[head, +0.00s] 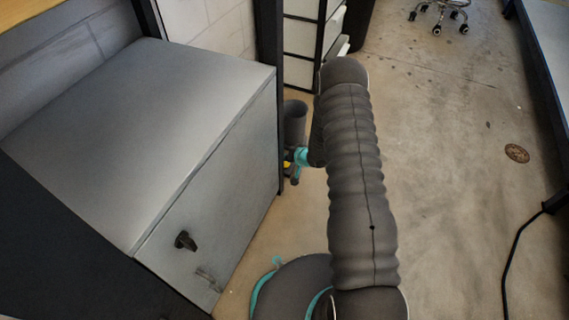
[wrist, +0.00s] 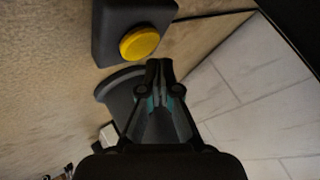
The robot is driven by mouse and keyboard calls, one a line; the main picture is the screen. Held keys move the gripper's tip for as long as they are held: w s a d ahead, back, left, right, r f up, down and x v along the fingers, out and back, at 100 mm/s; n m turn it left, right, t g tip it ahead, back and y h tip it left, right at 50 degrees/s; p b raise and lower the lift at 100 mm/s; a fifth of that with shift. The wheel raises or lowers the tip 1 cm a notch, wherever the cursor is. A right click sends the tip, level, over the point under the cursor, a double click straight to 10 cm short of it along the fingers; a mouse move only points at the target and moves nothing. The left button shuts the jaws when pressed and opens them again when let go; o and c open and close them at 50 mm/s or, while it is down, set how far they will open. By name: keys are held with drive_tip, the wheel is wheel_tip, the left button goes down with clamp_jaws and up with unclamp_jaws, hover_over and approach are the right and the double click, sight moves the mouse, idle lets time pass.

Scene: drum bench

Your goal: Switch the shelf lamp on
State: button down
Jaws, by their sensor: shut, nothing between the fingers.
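In the wrist view a black box with a round yellow button (wrist: 139,43) is at the top, just beyond my fingertips. I cannot tell whether the button is pressed. My gripper (wrist: 158,66) is shut and empty, its tips just below and to the right of the button; a small gap shows in the picture between them and the button. I see no lamp shade or lit bulb in either view.
In the head view a grey cabinet (head: 150,130) with a dark knob stands at the left. Shelves with white drawers (head: 300,38) stand behind my arm. The concrete floor (head: 455,150) at the right is mostly clear, with a wheeled chair (head: 440,16) at the back.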

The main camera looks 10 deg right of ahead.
sight(286, 164)
drive_tip(key=shift+f, duration=0.15)
drive_tip(key=shift+f, duration=0.25)
drive_tip(key=shift+f, duration=0.5)
idle(0.7)
drive_tip(key=shift+r, duration=0.15)
drive_tip(key=shift+r+p, duration=0.65)
drive_tip(key=shift+r, duration=0.15)
drive_tip(key=shift+r+p, duration=2.1)
drive_tip(key=shift+r, duration=0.9)
